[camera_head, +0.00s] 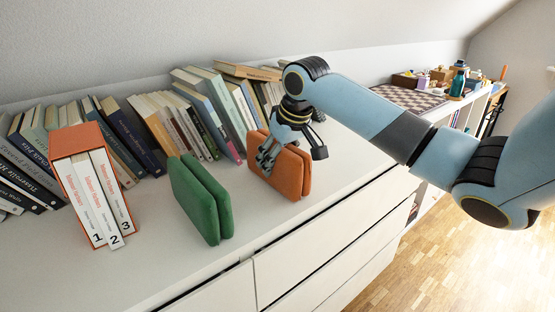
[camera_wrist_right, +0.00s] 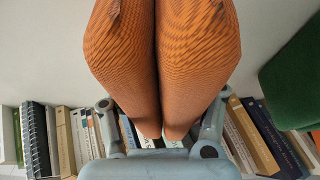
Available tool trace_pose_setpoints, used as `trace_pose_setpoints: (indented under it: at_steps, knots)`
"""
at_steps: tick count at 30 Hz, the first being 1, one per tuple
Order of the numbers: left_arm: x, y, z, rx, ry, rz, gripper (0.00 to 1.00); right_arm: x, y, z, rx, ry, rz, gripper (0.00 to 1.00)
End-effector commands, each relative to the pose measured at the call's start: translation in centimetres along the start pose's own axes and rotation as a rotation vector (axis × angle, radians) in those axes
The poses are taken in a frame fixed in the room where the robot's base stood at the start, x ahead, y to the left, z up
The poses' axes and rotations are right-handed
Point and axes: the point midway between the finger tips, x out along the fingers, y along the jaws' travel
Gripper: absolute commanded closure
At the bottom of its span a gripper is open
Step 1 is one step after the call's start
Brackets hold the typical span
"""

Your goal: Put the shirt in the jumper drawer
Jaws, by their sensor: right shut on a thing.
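An orange folded garment (camera_head: 291,178) stands upright on its edge on the white dresser top (camera_head: 150,262), or just above it; I cannot tell which. My right gripper (camera_head: 290,150) reaches down from above and is shut on its top edge. In the right wrist view the orange garment (camera_wrist_right: 190,60) fills the upper middle, between the fingers (camera_wrist_right: 160,135). A green folded garment (camera_head: 197,200) stands upright to the left, apart from the gripper; its edge shows in the right wrist view (camera_wrist_right: 295,75). Which one is the shirt is not marked. My left gripper is out of view.
White drawer fronts (camera_head: 300,240) lie below the dresser's front edge, with dark gaps along their tops. A row of books (camera_head: 190,120) leans along the wall behind. An orange box of numbered books (camera_head: 75,145) stands at left. A chessboard (camera_head: 410,98) lies at the far right.

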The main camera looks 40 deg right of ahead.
Motion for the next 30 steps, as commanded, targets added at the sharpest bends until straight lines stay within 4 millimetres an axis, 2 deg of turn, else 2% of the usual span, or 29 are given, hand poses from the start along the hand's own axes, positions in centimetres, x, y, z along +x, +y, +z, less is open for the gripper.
trace_pose_setpoints:
  at_steps: [3,4,9,17,20,23,30]
  knots:
    - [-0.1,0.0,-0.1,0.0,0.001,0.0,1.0,0.2,0.0,0.1,0.001,0.0,-0.001,0.82]
    - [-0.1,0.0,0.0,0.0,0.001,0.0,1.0,0.2,0.0,0.1,0.0,0.0,0.0,0.41]
    - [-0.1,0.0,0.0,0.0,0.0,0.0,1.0,0.2,0.0,0.1,0.0,0.0,0.0,0.21]
    - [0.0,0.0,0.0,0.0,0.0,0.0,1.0,0.2,0.0,0.1,0.0,0.0,0.0,0.21]
    - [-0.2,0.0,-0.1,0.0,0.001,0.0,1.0,-0.6,0.1,-0.1,-0.001,0.002,0.002,0.21]
    - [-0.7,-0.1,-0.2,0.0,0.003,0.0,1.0,-2.3,0.1,-0.1,-0.002,0.003,0.002,0.21]
    - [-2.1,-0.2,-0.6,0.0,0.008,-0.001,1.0,-7.9,0.1,-0.1,-0.003,0.002,0.004,0.21]
